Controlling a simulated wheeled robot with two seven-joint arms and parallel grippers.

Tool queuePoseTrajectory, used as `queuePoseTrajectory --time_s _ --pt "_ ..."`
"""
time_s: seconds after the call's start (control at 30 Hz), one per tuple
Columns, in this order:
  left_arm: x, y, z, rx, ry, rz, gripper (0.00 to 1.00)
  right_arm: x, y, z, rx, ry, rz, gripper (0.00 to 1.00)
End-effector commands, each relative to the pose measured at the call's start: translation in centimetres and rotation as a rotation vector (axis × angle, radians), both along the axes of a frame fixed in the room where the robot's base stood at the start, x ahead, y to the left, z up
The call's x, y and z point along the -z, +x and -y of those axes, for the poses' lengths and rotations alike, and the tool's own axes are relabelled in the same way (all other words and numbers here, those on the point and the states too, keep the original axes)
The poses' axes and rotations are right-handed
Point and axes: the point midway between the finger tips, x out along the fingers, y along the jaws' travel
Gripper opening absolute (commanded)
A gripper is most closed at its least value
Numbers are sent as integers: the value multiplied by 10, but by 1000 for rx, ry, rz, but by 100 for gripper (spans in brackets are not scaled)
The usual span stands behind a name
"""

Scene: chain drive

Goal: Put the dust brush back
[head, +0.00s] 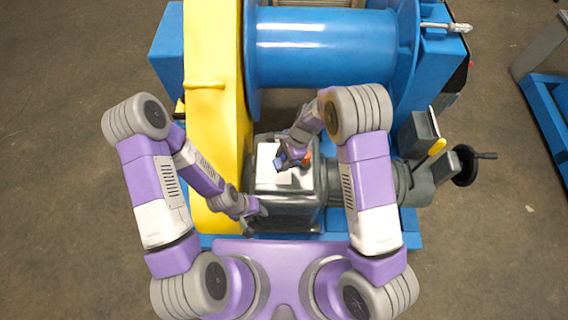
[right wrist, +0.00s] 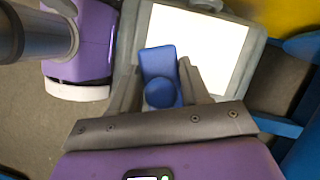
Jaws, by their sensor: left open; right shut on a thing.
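My right gripper (head: 283,161) is shut on a blue object that I take to be the dust brush (head: 279,163). In the right wrist view the brush (right wrist: 158,66) shows as a flat blue block with a round blue knob, between the two grey fingers (right wrist: 158,88). It is over the white panel (right wrist: 206,37) on top of the grey box; I cannot tell whether it touches. My left gripper (head: 252,212) is open and empty, low beside the left front edge of the grey box (head: 290,216).
A yellow chain guard (head: 210,60) stands left of the box, and a large blue drum (head: 320,48) lies behind it. A grey gearbox with a black handwheel (head: 466,166) and a yellow-tipped lever (head: 437,147) stands to the right. Open floor (head: 80,60) lies at left.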

Motion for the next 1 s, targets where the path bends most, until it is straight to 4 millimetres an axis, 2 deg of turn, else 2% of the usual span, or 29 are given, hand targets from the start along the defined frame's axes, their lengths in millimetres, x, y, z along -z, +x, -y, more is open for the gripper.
queuePoseTrajectory --time_s 0.1,0.2,0.47,0.93,0.97,1.0 --pt "7 0 0 0 0 0 43 20 -1 0 -1 -1 -4 22" --pt "10 0 0 0 0 0 43 30 -1 0 -2 -1 -2 22" --pt "9 0 0 0 0 0 43 30 0 0 -2 0 0 22" --pt "16 0 0 0 0 0 43 41 0 0 -2 0 0 22" --pt "16 0 0 0 0 0 43 41 0 0 -3 0 -1 48" --pt "16 0 0 0 0 0 43 41 0 0 -3 0 -1 54"
